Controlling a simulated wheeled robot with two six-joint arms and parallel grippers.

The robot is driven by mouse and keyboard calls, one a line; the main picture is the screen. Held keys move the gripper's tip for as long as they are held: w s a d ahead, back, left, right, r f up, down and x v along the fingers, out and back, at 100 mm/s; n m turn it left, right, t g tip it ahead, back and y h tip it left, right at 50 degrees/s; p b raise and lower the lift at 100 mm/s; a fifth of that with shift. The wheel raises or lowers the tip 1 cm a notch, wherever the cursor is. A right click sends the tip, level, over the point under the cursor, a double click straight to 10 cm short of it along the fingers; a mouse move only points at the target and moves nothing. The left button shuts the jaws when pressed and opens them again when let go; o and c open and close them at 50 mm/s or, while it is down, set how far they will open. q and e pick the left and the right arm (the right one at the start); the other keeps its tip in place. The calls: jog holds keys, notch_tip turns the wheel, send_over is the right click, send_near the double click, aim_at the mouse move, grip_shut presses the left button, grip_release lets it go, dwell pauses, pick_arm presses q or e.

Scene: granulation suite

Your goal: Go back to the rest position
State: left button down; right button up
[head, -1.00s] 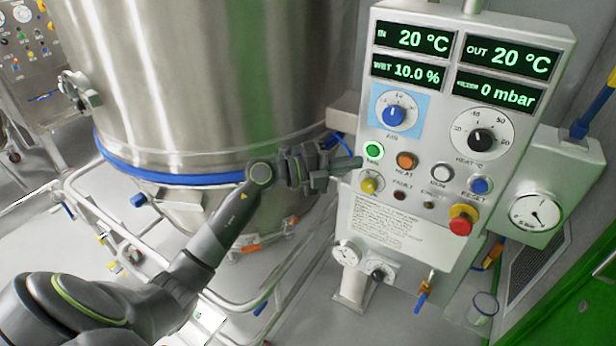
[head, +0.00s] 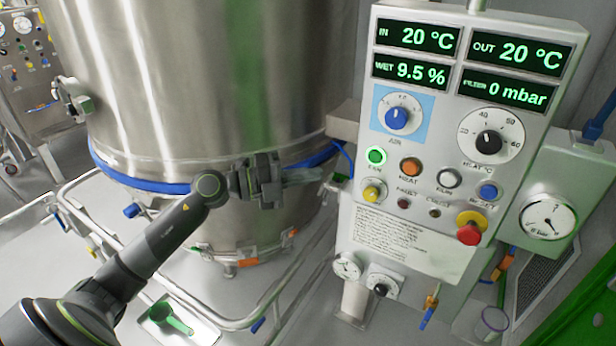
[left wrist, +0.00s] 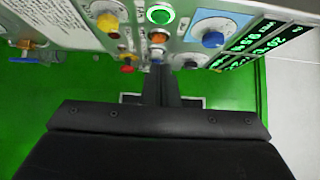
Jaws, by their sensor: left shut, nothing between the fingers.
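My left gripper (head: 305,175) is shut and empty. In the head view it is in front of the lower part of the steel vessel (head: 200,80), to the left of the control panel (head: 400,230) and apart from it. In the left wrist view the closed fingers (left wrist: 160,85) point toward the panel's buttons. The fan button (head: 376,156) glows green, and it also shows in the left wrist view (left wrist: 160,15). The WET display (head: 411,73) reads 9.5 %. My right gripper is not in view.
A tubular frame (head: 215,318) surrounds the vessel's base. A green scoop (head: 170,316) lies on a pale tray at the lower left. A pressure gauge (head: 547,218) is to the right of the panel.

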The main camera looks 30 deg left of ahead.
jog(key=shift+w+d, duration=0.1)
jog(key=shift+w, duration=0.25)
